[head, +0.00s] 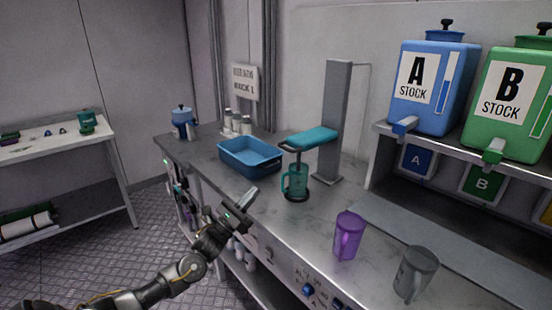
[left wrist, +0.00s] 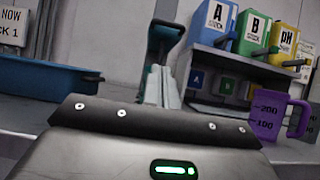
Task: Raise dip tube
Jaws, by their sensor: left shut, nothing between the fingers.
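A grey column (head: 336,120) stands on the bench with a teal arm (head: 310,138) reaching out to the left. A thin dark tube (head: 298,160) hangs from the teal arm down into a teal jug (head: 294,184) on a round dark base. The tube's lower end is hidden in the jug. My left gripper (head: 250,197) is shut and empty, low over the bench's front edge, left of the jug and apart from it. In the left wrist view the teal arm (left wrist: 165,30) shows beyond the shut fingers (left wrist: 162,85). My right gripper is not in view.
A blue tray (head: 250,170) sits behind my left gripper. A purple jug (head: 348,240) and a grey jug (head: 416,272) stand at the front right. Blue stock tank A (head: 455,100) and green stock tank B (head: 515,120) are on the right shelf. Bench between blue tray and teal jug is narrow.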

